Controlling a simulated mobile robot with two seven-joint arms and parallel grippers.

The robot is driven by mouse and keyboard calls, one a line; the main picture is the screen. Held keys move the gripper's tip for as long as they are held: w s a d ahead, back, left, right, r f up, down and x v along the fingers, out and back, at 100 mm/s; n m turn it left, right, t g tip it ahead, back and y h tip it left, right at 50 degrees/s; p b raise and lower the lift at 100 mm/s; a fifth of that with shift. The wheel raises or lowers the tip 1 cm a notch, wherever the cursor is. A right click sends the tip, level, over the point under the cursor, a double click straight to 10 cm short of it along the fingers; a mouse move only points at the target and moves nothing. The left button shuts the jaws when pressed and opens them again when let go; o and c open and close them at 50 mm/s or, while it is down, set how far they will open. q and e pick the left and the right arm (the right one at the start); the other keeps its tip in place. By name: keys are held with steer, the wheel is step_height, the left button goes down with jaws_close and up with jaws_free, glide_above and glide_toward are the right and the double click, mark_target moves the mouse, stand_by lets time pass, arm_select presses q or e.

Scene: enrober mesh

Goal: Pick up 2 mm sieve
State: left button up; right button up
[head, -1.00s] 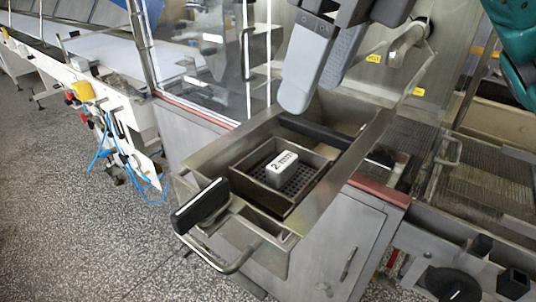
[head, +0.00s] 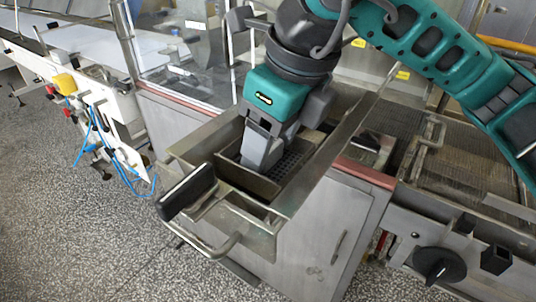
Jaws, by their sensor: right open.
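The 2 mm sieve (head: 247,182) is a dark metal box with a mesh floor. It sits in the metal tray (head: 304,196) that sticks out from the machine. My right gripper (head: 265,156) points down into the sieve with its jaws open. Its grey fingers hide the white block marked "2 mm" that stood on the mesh, so I cannot tell whether they touch it or are around it. My left gripper is not in view.
A black handle (head: 186,191) and a bent metal bar handle (head: 215,246) are at the tray's near end. Clear panels stand behind the tray. A wire mesh belt (head: 465,160) is to the right. The speckled floor (head: 80,230) at left is open.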

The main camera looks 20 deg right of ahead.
steer(key=shift+f, duration=0.15)
steer(key=c, duration=0.8)
steer(key=shift+c, duration=0.3)
